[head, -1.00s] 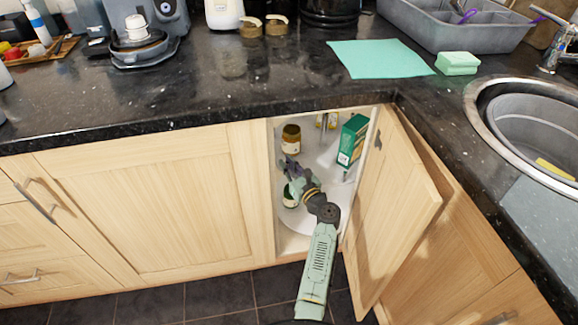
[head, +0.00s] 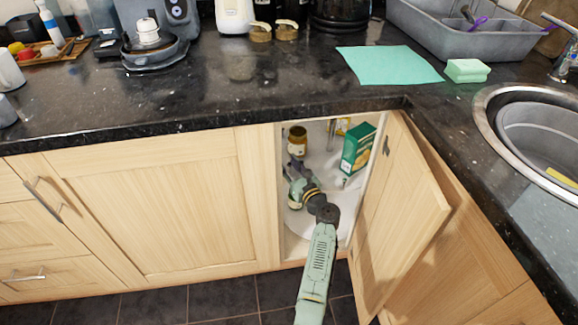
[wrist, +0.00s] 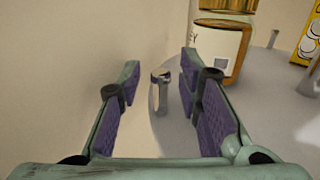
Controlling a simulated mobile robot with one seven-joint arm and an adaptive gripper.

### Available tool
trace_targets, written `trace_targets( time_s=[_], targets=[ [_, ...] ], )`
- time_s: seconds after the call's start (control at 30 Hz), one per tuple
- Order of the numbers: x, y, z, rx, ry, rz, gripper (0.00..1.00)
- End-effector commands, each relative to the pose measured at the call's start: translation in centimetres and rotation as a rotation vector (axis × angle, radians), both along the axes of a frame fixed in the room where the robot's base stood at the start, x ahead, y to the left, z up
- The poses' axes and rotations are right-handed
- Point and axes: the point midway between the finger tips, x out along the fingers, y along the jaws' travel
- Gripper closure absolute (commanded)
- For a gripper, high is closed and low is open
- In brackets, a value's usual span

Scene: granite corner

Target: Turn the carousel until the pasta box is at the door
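The carousel (head: 297,222) is a pale round shelf inside the open corner cupboard; it also shows in the wrist view (wrist: 258,130). A green box (head: 357,147) stands at its right, by the door opening. I cannot read which is the pasta box. My gripper (head: 292,172) is inside the cupboard at the left. In the wrist view its fingers (wrist: 160,95) are open, with a short metal post (wrist: 160,90) between them, apparently touching neither.
The cupboard's left wall is close to my left finger. The open door (head: 400,205) stands right of my arm. The dark counter (head: 220,100) overhangs above.

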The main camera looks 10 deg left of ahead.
Motion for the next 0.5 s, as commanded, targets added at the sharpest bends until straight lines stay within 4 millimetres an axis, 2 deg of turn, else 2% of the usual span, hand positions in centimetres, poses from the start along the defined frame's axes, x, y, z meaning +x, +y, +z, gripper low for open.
trace_targets(
  time_s=[0.17,0.5],
  targets=[
    [-1.0,-0.8,-0.1,0.0,0.001,-0.003,0.68],
    [-6.7,-4.8,-0.1,-0.001,0.002,-0.003,0.68]
  ],
)
